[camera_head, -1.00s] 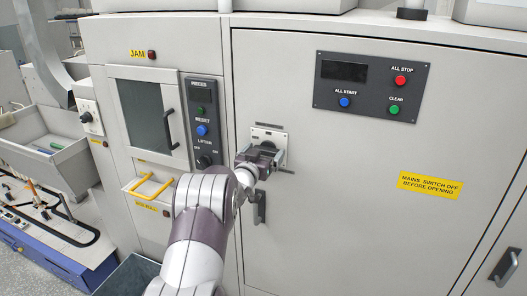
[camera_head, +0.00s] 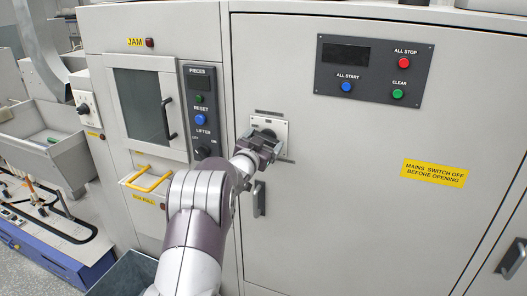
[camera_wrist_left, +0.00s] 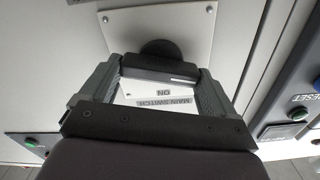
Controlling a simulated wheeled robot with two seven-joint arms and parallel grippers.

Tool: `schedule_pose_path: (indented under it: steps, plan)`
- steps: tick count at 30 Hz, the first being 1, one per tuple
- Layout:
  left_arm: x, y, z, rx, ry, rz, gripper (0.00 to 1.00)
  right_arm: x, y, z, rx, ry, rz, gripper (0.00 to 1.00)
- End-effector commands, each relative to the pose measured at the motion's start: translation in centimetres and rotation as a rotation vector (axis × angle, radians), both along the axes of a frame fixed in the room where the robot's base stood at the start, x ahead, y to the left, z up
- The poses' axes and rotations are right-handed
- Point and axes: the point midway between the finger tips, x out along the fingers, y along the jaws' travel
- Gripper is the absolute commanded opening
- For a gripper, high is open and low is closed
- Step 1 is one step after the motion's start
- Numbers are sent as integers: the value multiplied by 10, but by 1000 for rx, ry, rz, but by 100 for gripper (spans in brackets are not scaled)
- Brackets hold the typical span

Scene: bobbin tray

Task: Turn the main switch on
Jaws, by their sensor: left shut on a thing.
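The main switch has a pale plate (camera_head: 284,127) on the grey cabinet door. In the left wrist view the plate (camera_wrist_left: 188,22) fills the upper middle, and its lettering "MAIN SWITCH" and "ON" (camera_wrist_left: 165,96) shows upside down. A black switch handle (camera_wrist_left: 158,66) with a white mark stands out from a round dark base. My left gripper (camera_head: 268,143) is at the plate, shut on the handle, with one finger on each side in the wrist view (camera_wrist_left: 158,76). It covers most of the switch in the head view. My right gripper is not in view.
A door handle (camera_head: 259,198) sits just below the switch. To the left is a narrow panel (camera_head: 201,90) with reset button and lifter knob, beside a windowed door (camera_head: 143,105). A button panel (camera_head: 370,69) and a yellow warning label (camera_head: 434,173) are to the right.

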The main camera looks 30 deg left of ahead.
Motion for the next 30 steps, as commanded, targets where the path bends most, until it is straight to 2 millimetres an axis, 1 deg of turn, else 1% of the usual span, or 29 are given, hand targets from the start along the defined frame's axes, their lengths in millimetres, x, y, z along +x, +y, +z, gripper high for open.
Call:
schedule_pose_path:
  steps: [1,9,21,30]
  plan:
    - [0,0,-6,43,-1,-1,59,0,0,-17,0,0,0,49]
    - [0,-2,-5,297,44,-1,59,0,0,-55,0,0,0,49]
    - [1,-3,-5,671,111,0,59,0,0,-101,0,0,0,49]
    - [1,-4,-5,943,161,0,59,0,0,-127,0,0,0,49]
